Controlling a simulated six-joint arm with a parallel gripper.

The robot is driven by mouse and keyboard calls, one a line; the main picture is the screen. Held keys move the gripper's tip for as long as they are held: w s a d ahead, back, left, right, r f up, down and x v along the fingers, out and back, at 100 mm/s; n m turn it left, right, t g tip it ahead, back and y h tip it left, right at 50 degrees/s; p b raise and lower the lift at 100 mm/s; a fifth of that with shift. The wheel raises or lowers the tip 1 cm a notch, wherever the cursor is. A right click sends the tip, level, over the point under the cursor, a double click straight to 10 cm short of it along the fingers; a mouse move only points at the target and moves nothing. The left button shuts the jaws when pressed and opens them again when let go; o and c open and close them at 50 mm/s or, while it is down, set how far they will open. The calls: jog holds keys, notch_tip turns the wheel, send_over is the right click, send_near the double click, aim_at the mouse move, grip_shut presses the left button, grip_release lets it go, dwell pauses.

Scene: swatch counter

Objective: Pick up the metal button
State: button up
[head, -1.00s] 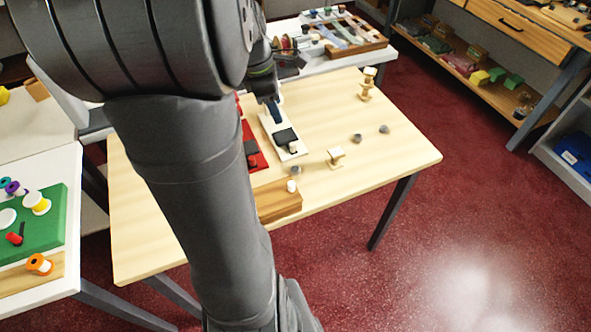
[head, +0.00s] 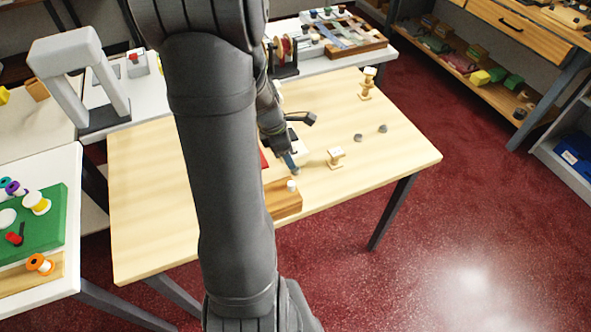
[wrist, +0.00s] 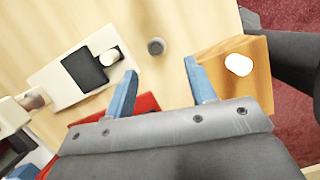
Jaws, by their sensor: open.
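A small dark grey round button (wrist: 155,46) lies on the pale wooden tabletop in the wrist view. It sits ahead of the gap between my fingertips, apart from both. My gripper (wrist: 161,68) is open and empty, with its two blue fingers on either side of that gap. In the head view my gripper (head: 290,162) is low over the table near the wooden block, and it mostly hides this button. Two other small grey round pieces lie farther right, one nearer (head: 358,137) and one beyond it (head: 382,128). I cannot tell their material for certain.
A wooden block (head: 284,203) with a white round piece (head: 291,185) is close to my gripper. A white board (wrist: 52,88) with a black pad and a red board (wrist: 146,103) lie nearby.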

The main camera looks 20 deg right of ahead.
aim_at(296, 170)
jog(key=shift+w+x, duration=0.15)
jog(key=shift+x, duration=1.6)
jog(key=shift+w+x, duration=0.15)
jog(key=shift+x, duration=1.6)
jog(key=c, duration=1.1)
